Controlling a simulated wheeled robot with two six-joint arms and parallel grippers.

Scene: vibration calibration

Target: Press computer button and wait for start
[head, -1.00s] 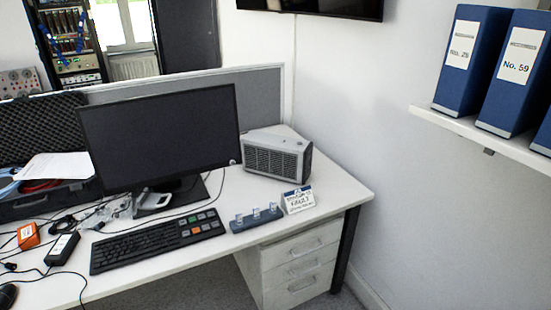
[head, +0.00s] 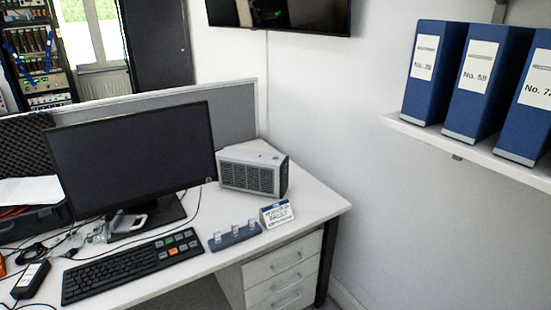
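A black monitor (head: 133,153) with a dark screen stands on the white desk (head: 318,207) at the left. A small light spot shows at its lower right corner; I cannot tell if it is a button. A black keyboard (head: 115,273) with several coloured keys lies in front of it. A grey vented box (head: 252,172) sits on the desk right of the monitor. No computer button can be clearly made out. Neither of my grippers is in view.
A blue strip with several small clear knobs (head: 235,235) and a small sign (head: 277,213) stand right of the keyboard. Cables and a black adapter (head: 31,279) lie at the left. Blue binders (head: 482,82) stand on a wall shelf (head: 442,138). Floor shows at the desk's right.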

